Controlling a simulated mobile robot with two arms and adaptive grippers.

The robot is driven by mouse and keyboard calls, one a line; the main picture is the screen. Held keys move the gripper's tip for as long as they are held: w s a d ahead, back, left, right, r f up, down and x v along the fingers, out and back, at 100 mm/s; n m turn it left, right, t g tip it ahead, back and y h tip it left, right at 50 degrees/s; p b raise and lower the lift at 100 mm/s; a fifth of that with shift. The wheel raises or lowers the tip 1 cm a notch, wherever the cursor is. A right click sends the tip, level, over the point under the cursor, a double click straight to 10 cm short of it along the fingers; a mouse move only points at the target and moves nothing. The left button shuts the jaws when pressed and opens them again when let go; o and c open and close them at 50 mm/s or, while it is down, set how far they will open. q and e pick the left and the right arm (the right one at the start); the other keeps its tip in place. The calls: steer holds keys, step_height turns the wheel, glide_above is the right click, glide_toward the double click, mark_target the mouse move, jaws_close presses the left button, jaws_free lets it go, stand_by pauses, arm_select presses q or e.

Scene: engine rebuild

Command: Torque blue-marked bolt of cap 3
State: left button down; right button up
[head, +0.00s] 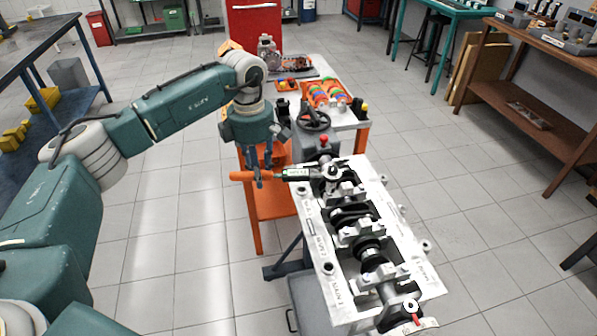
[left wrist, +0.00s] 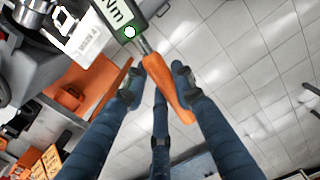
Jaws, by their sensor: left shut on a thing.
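The engine block (head: 325,268) lies with its crankshaft (head: 362,240) and several bearing caps facing up. A torque wrench lies across its far end, with its orange handle (head: 240,176) out to the left and its head (head: 332,171) at the farthest cap. My left gripper (head: 258,178) is shut on the orange handle. In the left wrist view the handle (left wrist: 165,82) sits between the fingers, beside the green and white display marked Nm (left wrist: 122,18). I cannot make out a blue mark or whether the wrench head is seated on a bolt. My right gripper is not in view.
A handwheel (head: 313,118) and a red knob (head: 323,139) stand just beyond the block. An orange cart (head: 270,203) with colored parts is behind. A red-marked item (head: 411,308) is at the block's near end. Open floor (head: 180,240) lies left.

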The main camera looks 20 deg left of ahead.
arm_select(q)
steer(key=shift+r, duration=0.25)
